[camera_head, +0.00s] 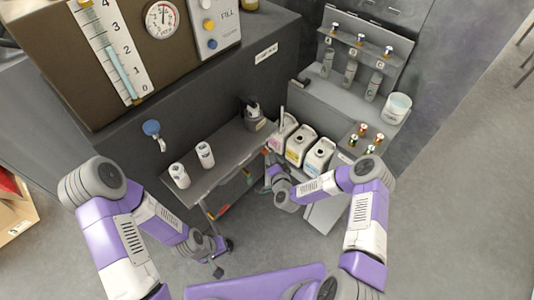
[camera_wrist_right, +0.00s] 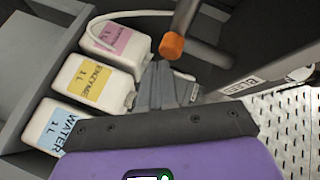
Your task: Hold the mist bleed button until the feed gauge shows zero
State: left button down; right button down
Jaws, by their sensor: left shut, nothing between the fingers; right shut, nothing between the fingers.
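An orange-capped rod end (camera_wrist_right: 172,46), which may be the mist bleed button, shows in the right wrist view beside a dark panel with a small, partly readable label (camera_wrist_right: 243,84). My right gripper (camera_wrist_right: 160,68) is shut with its tips just below the orange cap; I cannot tell whether they touch. In the head view this gripper (camera_head: 268,182) is by the right end of the bench. My left gripper (camera_head: 219,268) is shut and low, near the floor. A round dial (camera_head: 162,19) and a tube gauge (camera_head: 118,65) marked 0 to 4 are at upper left; I cannot tell which is the feed gauge.
White jugs labelled water (camera_wrist_right: 62,128), enzyme (camera_wrist_right: 95,82) and a pink-labelled one (camera_wrist_right: 125,42) stand beside my right gripper. A grey bench (camera_head: 222,160) holds white canisters and a dark bottle (camera_head: 254,117).

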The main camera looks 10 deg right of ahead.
jog(key=shift+w+a, duration=0.35)
dwell(2.6)
jog(key=shift+d, duration=0.1)
jog(key=shift+s+d, duration=0.5)
jog(key=shift+s, duration=0.2)
jog(key=s+d, duration=0.1)
jog(key=s, duration=0.1)
jog(key=s+d+p, duration=0.1)
jog(key=s+d, duration=0.1)
dwell(0.6)
dwell(0.3)
